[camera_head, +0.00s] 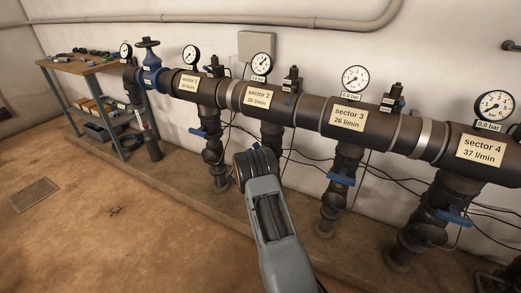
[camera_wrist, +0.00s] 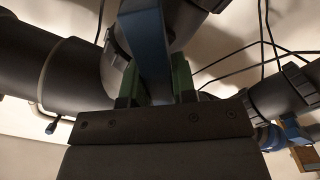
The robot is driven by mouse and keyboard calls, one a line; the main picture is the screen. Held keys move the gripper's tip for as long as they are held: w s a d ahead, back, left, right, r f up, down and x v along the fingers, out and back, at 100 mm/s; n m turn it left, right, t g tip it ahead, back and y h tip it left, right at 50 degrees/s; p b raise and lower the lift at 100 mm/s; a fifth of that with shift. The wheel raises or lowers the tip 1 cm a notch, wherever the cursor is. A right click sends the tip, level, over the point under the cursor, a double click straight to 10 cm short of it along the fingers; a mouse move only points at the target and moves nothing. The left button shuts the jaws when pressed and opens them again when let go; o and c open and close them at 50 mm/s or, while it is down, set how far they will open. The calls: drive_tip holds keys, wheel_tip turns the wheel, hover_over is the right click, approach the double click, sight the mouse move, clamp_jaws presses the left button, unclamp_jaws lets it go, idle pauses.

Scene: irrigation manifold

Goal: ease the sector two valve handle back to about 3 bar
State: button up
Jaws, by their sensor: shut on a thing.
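The sector two valve handle (camera_wrist: 146,38) is a blue lever, seen close up in the wrist view. My gripper (camera_wrist: 156,84) has its green-padded fingers shut on the handle, one on each side. In the head view my arm hides the handle and the fingertips. The sector 2 label (camera_head: 258,96) reads 26 l/min on the dark main pipe. The sector two gauge (camera_head: 262,64) is a round white dial above it. Its small readout is too blurred to read surely.
Blue handles of sector 1 (camera_head: 198,132), sector 3 (camera_head: 341,179) and sector 4 (camera_head: 453,216) sit on the neighbouring down pipes. Black cables run along the wall behind. A workbench (camera_head: 85,64) stands at the far left. The brown floor at the left is open, with a drain grate (camera_head: 34,195).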

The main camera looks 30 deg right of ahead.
drive_tip(key=shift+n, duration=0.3)
idle(0.4)
drive_tip(key=o, duration=0.9)
drive_tip(key=p+v, duration=0.2)
drive_tip(key=v, duration=1.1)
drive_tip(key=shift+s+a+p, duration=0.2)
drive_tip(key=shift+a+p, duration=0.15)
drive_tip(key=shift+p, duration=0.05)
idle(1.8)
